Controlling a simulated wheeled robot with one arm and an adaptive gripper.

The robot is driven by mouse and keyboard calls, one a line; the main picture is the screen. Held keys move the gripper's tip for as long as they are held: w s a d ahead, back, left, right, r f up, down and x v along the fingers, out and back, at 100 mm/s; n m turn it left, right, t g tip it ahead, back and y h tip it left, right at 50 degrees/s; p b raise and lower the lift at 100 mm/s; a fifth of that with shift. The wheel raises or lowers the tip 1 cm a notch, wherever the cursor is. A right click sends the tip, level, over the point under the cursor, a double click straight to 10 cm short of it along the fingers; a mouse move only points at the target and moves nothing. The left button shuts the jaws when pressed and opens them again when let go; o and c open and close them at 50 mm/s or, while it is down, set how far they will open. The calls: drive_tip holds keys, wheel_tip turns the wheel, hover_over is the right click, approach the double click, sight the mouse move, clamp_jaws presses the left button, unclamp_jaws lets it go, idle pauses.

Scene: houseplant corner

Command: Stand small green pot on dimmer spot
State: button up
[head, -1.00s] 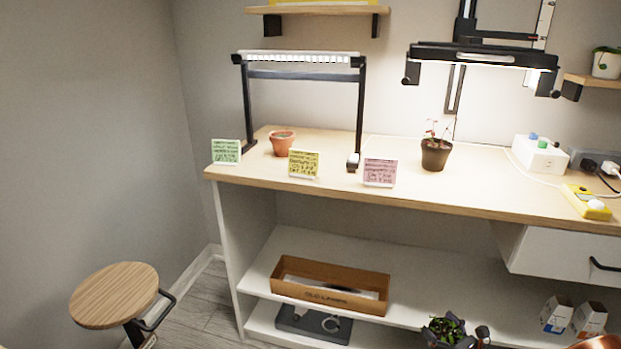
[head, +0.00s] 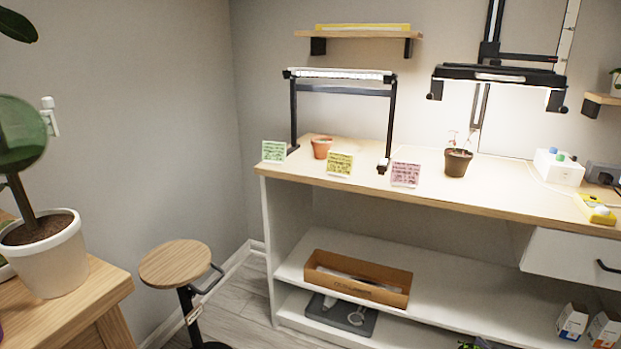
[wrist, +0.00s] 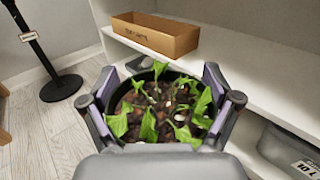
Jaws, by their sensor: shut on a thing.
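My gripper (wrist: 161,78) is shut on a small dark-rimmed pot (wrist: 150,118) with soil and green leaves, in the wrist view. The pot's outer wall is mostly hidden, so its colour is hard to tell. In the head view only a little green shows at the bottom edge. On the bench (head: 330,181), the left lamp (head: 340,75) looks weaker than the right lamp (head: 499,76), which glows on the wall. A terracotta pot (head: 321,148) stands under the left lamp's left side. A dark brown pot (head: 457,163) stands below the right lamp.
Green (head: 274,151), yellow (head: 340,164) and pink (head: 405,174) cards stand along the bench's front. Bare bench lies between terracotta pot and lamp's right post. A stool (head: 175,263) and a wooden table (head: 100,290) with a white-potted plant (head: 48,262) are at left.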

drive_tip(key=w+a+r+n+g+y+p, duration=0.2)
drive_tip(key=a+r+p, duration=0.5)
drive_tip(key=r, duration=0.8)
drive_tip(key=w+a+r+n+g+y+p, duration=0.2)
drive_tip(key=a+r+p, duration=0.6)
drive_tip(key=r+p, duration=0.4)
drive_tip(key=w+a+r+n+g+y+p, duration=0.2)
drive_tip(key=a+r+p, duration=0.5)
drive_tip(key=r, duration=1.2)
drive_tip(key=w+y+p, duration=0.1)
drive_tip(key=w+p, duration=0.1)
drive_tip(key=p, duration=0.1)
drive_tip(key=shift+a+y, duration=0.3)
drive_tip(key=shift+a, duration=0.05)
drive_tip(key=shift+s, duration=0.1)
